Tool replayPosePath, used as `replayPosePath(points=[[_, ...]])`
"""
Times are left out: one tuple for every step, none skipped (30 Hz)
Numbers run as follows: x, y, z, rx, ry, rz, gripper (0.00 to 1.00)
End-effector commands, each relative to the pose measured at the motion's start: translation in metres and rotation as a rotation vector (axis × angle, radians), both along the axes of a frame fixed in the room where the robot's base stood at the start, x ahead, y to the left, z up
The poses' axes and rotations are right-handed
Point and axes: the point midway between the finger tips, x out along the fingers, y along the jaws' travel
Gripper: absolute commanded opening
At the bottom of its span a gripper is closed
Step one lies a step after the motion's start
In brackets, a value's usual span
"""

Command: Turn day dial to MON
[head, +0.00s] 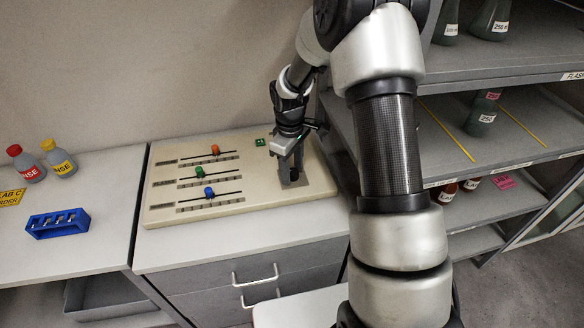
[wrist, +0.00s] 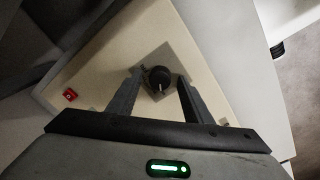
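The day dial (wrist: 159,78) is a round black knob with a light pointer mark, on a grey square plate (wrist: 178,58) in the wrist view. I cannot read any day label there. My gripper (wrist: 159,84) is open, with one finger on each side of the dial and a visible gap to it. In the head view my gripper (head: 291,174) points down over the right part of the beige panel (head: 250,198), and its fingers mostly hide the dial. A corner of the grey plate (head: 301,182) shows beside them.
The panel also carries orange (head: 215,150), green (head: 199,171) and blue (head: 209,192) sliders and a small green switch (head: 260,142). A red switch (wrist: 70,95) shows in the wrist view. Bottles (head: 58,157) and a blue rack (head: 57,222) stand left. Shelves (head: 470,150) stand right.

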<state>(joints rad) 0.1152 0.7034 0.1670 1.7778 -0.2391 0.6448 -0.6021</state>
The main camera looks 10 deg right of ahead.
Motion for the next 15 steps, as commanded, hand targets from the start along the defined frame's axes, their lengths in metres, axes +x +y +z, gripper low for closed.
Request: replayPosePath(points=[[0.0, 0.0, 0.0, 0.0, 0.0, -0.001, 0.45], [0.0, 0.0, 0.0, 0.0, 0.0, -0.001, 0.45], [0.0, 0.0, 0.0, 0.001, 0.001, -0.001, 0.45], [0.0, 0.0, 0.0, 0.001, 0.001, -0.001, 0.45], [0.0, 0.0, 0.0, 0.001, 0.001, -0.001, 0.45], [0.0, 0.0, 0.0, 0.001, 0.001, -0.001, 0.45], [0.0, 0.0, 0.0, 0.001, 0.001, -0.001, 0.45], [0.0, 0.0, 0.001, 0.0, 0.0, -0.002, 0.45], [0.0, 0.0, 0.004, 0.001, -0.001, -0.002, 0.45], [0.0, 0.0, 0.006, 0.001, -0.001, -0.002, 0.45], [0.0, 0.0, 0.01, 0.001, -0.002, -0.002, 0.45], [0.0, 0.0, 0.015, 0.001, -0.002, -0.002, 0.45], [0.0, 0.001, 0.021, 0.0, -0.003, -0.002, 0.45], [0.0, 0.001, 0.026, 0.001, -0.004, -0.002, 0.45], [0.0, 0.001, 0.035, 0.0, -0.004, -0.002, 0.45]])
